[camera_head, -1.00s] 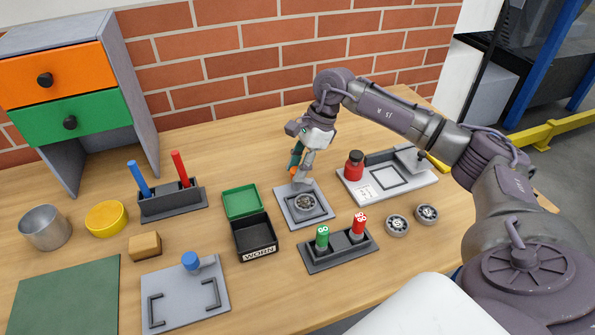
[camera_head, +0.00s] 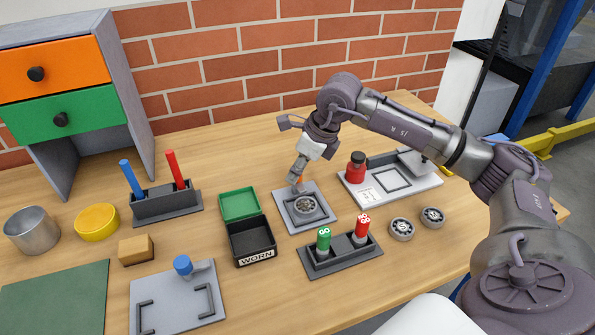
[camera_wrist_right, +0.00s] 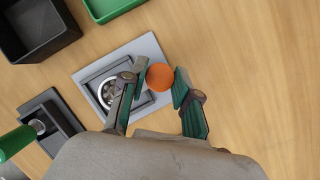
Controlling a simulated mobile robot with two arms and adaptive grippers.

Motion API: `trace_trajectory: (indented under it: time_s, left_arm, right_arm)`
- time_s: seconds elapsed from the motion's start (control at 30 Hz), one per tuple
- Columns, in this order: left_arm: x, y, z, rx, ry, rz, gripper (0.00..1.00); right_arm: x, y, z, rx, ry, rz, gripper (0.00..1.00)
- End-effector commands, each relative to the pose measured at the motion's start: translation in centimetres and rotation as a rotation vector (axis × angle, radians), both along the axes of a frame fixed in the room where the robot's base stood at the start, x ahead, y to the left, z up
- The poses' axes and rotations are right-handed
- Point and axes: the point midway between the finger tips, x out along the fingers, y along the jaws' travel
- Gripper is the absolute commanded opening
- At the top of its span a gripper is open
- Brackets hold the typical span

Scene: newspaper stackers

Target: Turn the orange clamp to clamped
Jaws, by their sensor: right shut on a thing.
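The orange clamp (camera_wrist_right: 160,77) shows as a round orange knob on the grey fixture plate (camera_wrist_right: 146,48), beside a square recess that holds a metal bearing (camera_wrist_right: 108,92). My right gripper (camera_wrist_right: 160,80) is shut on the orange clamp, one finger on each side of it. In the head view my right gripper (camera_head: 297,181) reaches down over the back of the fixture plate (camera_head: 290,220) and hides most of the clamp; the bearing (camera_head: 304,206) lies in front of it. My left gripper is not in view.
Close by are an open black and green box (camera_head: 252,238) marked WORN, a dark holder (camera_head: 340,258) with a green and a red cylinder, and a pale tray (camera_head: 405,187) with a red bottle (camera_head: 356,167). Two loose bearings (camera_head: 401,229) lie to the right.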

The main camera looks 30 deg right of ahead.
Motion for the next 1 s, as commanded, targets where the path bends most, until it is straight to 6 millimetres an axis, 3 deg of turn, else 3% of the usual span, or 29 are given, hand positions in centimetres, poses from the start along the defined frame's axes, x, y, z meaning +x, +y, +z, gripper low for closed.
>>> trace_trajectory:
  time_s: [0.63,0.67,0.8,1.0]
  left_arm:
    - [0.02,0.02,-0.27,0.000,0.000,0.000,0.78]
    - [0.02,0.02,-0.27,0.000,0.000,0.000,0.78]
    - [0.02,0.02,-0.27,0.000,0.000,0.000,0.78]
    - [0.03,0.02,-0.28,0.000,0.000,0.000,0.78]
  right_arm:
    - [0.03,-0.06,0.10,-0.001,-0.001,-0.056,0.00]
    - [0.03,-0.06,0.09,-0.001,-0.001,-0.056,0.32]
    - [0.02,-0.05,0.07,-0.001,-0.001,-0.055,0.55]
    - [0.00,-0.01,0.03,-0.001,0.000,-0.053,0.55]
